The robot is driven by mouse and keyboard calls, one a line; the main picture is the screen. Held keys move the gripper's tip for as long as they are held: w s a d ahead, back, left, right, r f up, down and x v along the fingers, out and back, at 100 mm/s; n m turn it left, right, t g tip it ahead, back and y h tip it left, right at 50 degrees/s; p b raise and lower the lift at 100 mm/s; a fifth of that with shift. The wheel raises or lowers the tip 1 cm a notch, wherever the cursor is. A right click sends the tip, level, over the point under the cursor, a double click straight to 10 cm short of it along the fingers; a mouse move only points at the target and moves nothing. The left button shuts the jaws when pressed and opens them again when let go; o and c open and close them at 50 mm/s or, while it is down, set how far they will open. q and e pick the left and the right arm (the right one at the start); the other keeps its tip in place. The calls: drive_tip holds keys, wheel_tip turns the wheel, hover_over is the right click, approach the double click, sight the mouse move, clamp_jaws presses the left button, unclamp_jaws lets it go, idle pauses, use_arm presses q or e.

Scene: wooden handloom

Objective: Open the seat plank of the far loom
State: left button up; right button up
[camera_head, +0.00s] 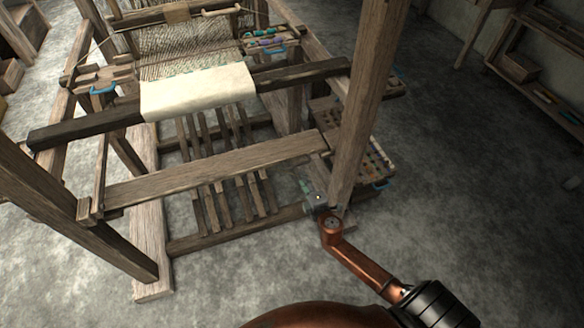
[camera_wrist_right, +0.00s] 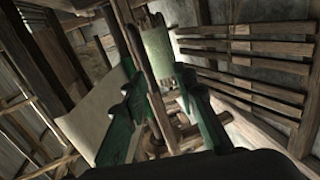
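The loom (camera_head: 150,215) is a wooden frame with a cream cloth (camera_head: 200,92) over its front beam. The seat plank (camera_head: 220,168) lies across the frame at the near side, below the cloth beam. My right gripper (camera_head: 307,188) is small and partly hidden near the plank's right end, beside a thick upright post (camera_head: 365,95). In the right wrist view its green fingers (camera_wrist_right: 160,105) stand apart, with an upright wooden bar seen beyond and between them. I cannot tell whether they touch the loom. My left gripper is not in view.
Several treadles (camera_head: 225,200) lie under the plank. A tray of spools (camera_head: 368,165) stands low behind the right post. Another thick post (camera_head: 70,215) slants at the left. A wall shelf (camera_head: 535,75) stands far right. The floor at the right (camera_head: 480,190) is clear.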

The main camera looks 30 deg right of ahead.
sight(295, 165)
drive_tip(key=shift+t, duration=0.3)
drive_tip(key=w, duration=0.2)
drive_tip(key=w+d+b, duration=0.1)
drive_tip(key=w, duration=0.2)
drive_tip(key=w+b, duration=0.1)
drive_tip(key=w, duration=0.2)
drive_tip(key=shift+w+d+r, duration=0.1)
drive_tip(key=shift+d+r, duration=0.05)
drive_tip(key=shift+r, duration=0.05)
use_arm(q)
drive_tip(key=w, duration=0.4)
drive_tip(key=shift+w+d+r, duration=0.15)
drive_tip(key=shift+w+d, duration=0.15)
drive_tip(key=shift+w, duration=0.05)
use_arm(e)
clamp_jaws()
